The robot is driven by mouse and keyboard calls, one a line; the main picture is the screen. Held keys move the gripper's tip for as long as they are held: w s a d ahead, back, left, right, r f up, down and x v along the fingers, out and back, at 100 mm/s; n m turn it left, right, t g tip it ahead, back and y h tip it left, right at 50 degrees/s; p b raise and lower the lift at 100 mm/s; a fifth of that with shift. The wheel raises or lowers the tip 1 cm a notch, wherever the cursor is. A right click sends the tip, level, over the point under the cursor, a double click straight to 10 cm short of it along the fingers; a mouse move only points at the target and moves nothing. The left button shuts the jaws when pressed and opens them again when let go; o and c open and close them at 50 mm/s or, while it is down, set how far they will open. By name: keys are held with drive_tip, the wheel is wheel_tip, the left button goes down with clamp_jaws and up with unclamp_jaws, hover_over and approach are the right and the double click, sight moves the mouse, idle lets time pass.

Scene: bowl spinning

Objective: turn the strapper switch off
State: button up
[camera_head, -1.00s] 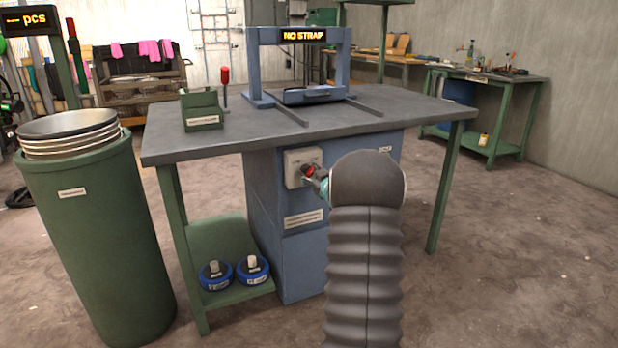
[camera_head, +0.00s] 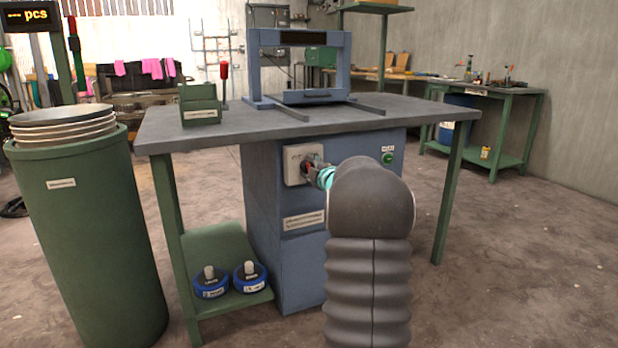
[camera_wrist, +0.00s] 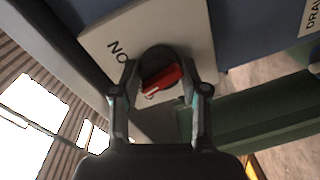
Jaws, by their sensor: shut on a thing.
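The strapper switch is a red rotary handle (camera_wrist: 161,79) on a round dark base, on a pale plate (camera_head: 294,165) fixed to the front of the blue strapper cabinet (camera_head: 268,211). My gripper (camera_wrist: 163,84) is at the switch, its two fingers either side of the handle and shut on it. In the head view my gripper (camera_head: 314,172) and arm hide most of the handle. The strapper's blue arch (camera_head: 349,62) stands on the tabletop, and its display (camera_head: 303,38) is dark.
A green drum (camera_head: 87,230) with stacked rings stands left of the grey-topped bench (camera_head: 400,112). Two blue reels (camera_head: 211,287) lie on its lower shelf. A green button (camera_head: 388,158) is right of the switch. A green box (camera_head: 200,104) stands on top. Floor is free at right.

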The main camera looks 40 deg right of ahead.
drive_tip(key=n, duration=0.2)
drive_tip(key=shift+a+r+n, duration=0.1)
drive_tip(key=shift+n, duration=0.2)
drive_tip(key=shift+n+h, duration=0.3)
drive_tip(key=shift+n, duration=1.4)
drive_tip(key=shift+w, duration=0.1)
drive_tip(key=o, duration=1.1)
drive_tip(key=v, duration=1.2)
drive_tip(key=shift+a, duration=0.1)
